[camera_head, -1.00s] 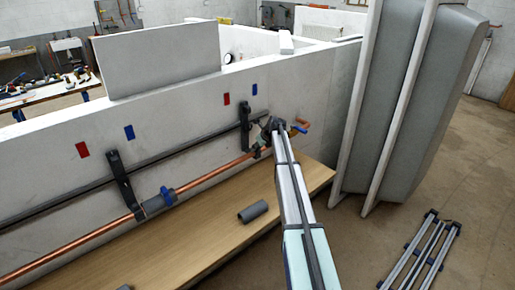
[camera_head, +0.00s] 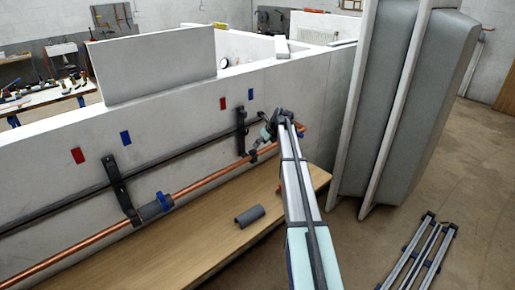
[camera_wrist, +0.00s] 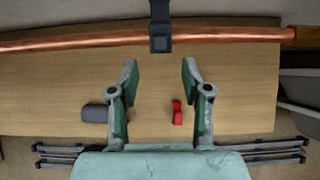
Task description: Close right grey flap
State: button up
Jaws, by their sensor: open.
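The right dark grey bracket (camera_head: 241,130) is on the white wall by the copper pipe. In the wrist view a dark grey bracket (camera_wrist: 160,12) comes down from the top edge, and its square end piece (camera_wrist: 160,42) lies across the copper pipe (camera_wrist: 80,40). I cannot tell which part is the flap or whether it is shut. My gripper (camera_wrist: 160,78) is open and empty, its two green-grey fingers pointing at the pipe, one on either side of the bracket's line and apart from it. In the head view my gripper (camera_head: 268,130) is just right of the right bracket.
A left bracket (camera_head: 121,191) and a grey sleeve with blue parts (camera_head: 155,207) are on the pipe's left part. A grey half-shell (camera_head: 250,216) and a small red piece (camera_wrist: 177,112) lie on the wooden bench (camera_head: 200,245). Large grey panels (camera_head: 385,100) stand at right.

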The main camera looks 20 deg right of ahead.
jog(key=shift+v, duration=1.05)
